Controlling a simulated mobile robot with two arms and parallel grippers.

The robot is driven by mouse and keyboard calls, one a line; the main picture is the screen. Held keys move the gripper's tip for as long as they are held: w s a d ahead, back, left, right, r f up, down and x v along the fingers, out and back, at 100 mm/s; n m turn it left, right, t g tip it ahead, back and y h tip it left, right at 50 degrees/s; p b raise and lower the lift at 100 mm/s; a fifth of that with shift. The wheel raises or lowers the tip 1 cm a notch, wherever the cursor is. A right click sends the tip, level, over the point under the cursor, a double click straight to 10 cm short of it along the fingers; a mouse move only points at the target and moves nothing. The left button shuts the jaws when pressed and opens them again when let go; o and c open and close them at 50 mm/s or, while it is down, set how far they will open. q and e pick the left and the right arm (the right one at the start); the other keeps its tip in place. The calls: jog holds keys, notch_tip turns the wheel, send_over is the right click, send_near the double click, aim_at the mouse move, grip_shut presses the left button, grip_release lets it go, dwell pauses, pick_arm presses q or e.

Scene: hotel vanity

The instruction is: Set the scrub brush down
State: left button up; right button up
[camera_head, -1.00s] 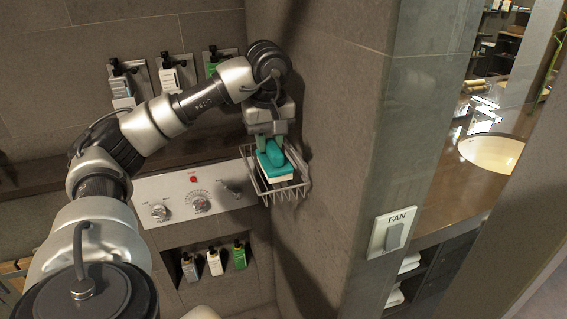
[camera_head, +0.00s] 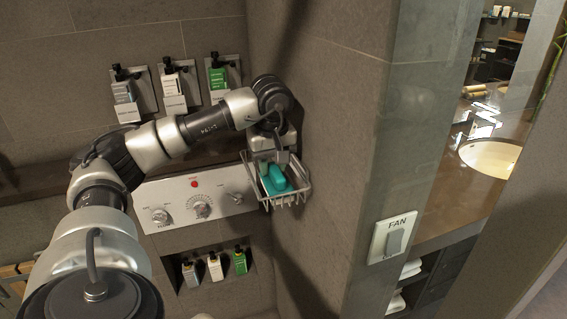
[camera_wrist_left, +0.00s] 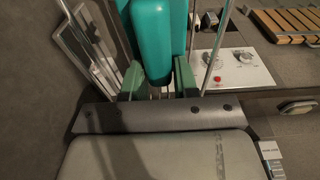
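The teal scrub brush (camera_head: 274,181) is in the wire basket (camera_head: 290,199) on the wall, low among its wires. My left gripper (camera_head: 276,160) reaches down to the brush from behind. In the left wrist view, the brush (camera_wrist_left: 155,45) lies between the two green fingers of my left gripper (camera_wrist_left: 158,80), with one finger close on each side. I cannot tell whether they press on it. The brush's underside is hidden. My right gripper is not in view.
Three wall dispensers (camera_head: 174,88) hang behind my left arm. A control panel (camera_head: 200,201) with knobs is left of the basket, above a niche with three small bottles (camera_head: 214,267). A tiled wall (camera_head: 330,150) stands close on the right, with a fan switch (camera_head: 393,238).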

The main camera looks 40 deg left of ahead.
aim_at(274, 166)
pick_arm(q)
jog(key=o, duration=0.3)
jog(key=shift+o, duration=0.2)
jog(key=shift+r, duration=0.1)
jog(key=shift+r+p, duration=0.35)
jog(key=shift+r, duration=0.4)
notch_tip(274, 166, up, 11)
jog(key=d+p, duration=0.1)
jog(key=p, duration=0.2)
jog(key=shift+s, duration=0.35)
jog(key=shift+d+f, duration=0.15)
